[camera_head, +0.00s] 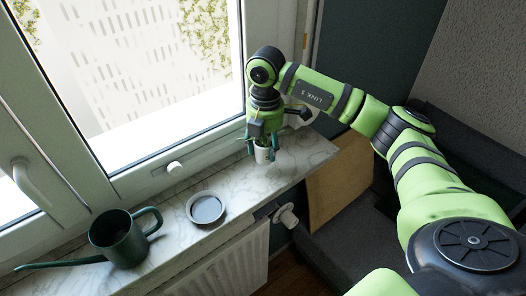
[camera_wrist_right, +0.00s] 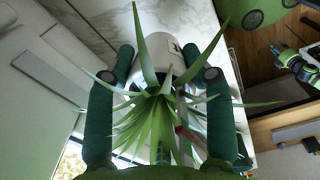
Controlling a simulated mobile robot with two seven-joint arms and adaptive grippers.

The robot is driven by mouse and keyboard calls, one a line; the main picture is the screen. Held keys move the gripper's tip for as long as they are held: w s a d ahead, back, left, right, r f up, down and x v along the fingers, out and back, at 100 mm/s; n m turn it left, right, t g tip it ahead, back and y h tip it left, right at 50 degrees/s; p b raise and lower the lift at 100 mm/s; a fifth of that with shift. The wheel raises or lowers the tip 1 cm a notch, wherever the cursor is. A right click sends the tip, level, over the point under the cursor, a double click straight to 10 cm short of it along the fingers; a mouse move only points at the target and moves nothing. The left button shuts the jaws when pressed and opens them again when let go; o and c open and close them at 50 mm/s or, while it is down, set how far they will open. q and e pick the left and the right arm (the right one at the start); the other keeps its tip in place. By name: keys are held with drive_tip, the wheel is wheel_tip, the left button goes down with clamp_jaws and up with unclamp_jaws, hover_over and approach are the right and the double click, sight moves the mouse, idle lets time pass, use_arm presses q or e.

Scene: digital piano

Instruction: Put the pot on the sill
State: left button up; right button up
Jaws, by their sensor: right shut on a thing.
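The pot (camera_head: 262,156) is small and white and holds a spiky green plant (camera_wrist_right: 157,112). In the head view it is at the right part of the marble sill (camera_head: 305,155). My right gripper (camera_head: 262,144) comes down from above and is shut on the pot. In the right wrist view the pot (camera_wrist_right: 160,55) stands between the two teal fingers, with leaves covering much of it. I cannot tell whether its base touches the sill. A small green and dark part at the right edge of the wrist view seems to be my left gripper (camera_wrist_right: 292,62); its jaws are unclear.
A round grey saucer (camera_head: 206,208) lies on the sill left of the pot. A dark green watering can (camera_head: 118,238) stands further left, its spout pointing left. The window frame (camera_head: 180,155) bounds the sill behind; a white radiator (camera_head: 225,268) is below. Bare marble lies between saucer and pot.

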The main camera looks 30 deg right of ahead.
sight(264, 157)
wheel_tip(264, 157, down, 4)
drive_tip(key=shift+w+r+p, duration=0.1)
drive_tip(key=shift+r+p, duration=0.05)
drive_tip(key=shift+p, duration=0.75)
drive_tip(key=shift+f, duration=0.25)
drive_tip(key=shift+f, duration=0.2)
drive_tip(key=o, duration=1.4)
